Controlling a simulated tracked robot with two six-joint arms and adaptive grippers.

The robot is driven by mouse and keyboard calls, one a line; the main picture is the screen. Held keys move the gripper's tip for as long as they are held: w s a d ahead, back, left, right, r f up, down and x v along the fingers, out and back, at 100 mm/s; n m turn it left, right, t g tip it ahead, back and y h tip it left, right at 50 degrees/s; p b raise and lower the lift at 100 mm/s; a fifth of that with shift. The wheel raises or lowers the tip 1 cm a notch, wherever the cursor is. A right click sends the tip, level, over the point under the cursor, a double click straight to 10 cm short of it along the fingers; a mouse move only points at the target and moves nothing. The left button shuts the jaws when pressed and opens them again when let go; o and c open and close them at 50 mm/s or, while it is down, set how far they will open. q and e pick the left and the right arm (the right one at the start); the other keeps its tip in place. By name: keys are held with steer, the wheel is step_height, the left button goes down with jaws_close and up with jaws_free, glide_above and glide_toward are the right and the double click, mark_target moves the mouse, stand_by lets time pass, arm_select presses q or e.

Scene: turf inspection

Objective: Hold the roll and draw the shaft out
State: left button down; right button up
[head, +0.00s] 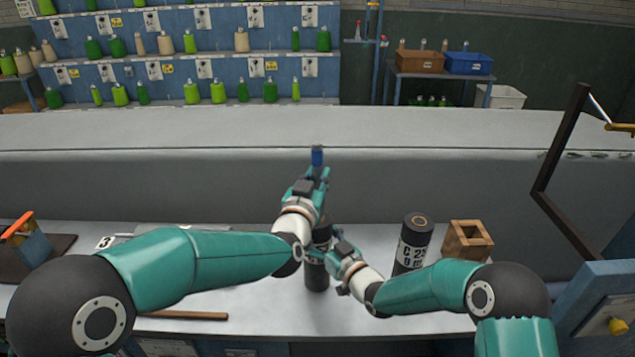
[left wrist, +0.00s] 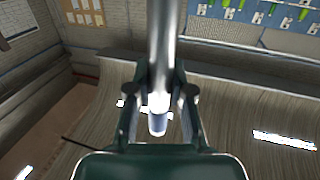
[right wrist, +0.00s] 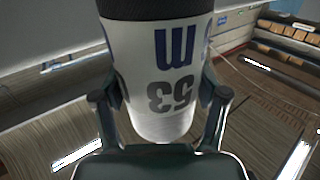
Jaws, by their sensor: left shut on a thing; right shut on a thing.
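The roll (head: 317,275) is black with a white printed label and stands upright on the bench, partly hidden behind my arms. My right gripper (head: 340,262) is shut around its side; in the right wrist view the white label (right wrist: 160,75) sits between the two fingers. The shaft (head: 317,156) shows a blue end above my left gripper (head: 312,183), which is shut on it above the roll. In the left wrist view the metal shaft (left wrist: 163,50) runs between the fingers. My left wrist hides the roll's top, so I cannot tell whether the shaft is still inside.
A second black labelled roll (head: 413,243) stands to the right, beside an open wooden box (head: 467,240). A wooden rod (head: 180,315) lies at the front left. A dark angled frame (head: 560,180) rises at the right. A long grey ledge (head: 150,128) runs behind the bench.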

arm_select(q)
steer(key=shift+r, duration=8.85)
arm_select(e)
steer(key=o, duration=1.8)
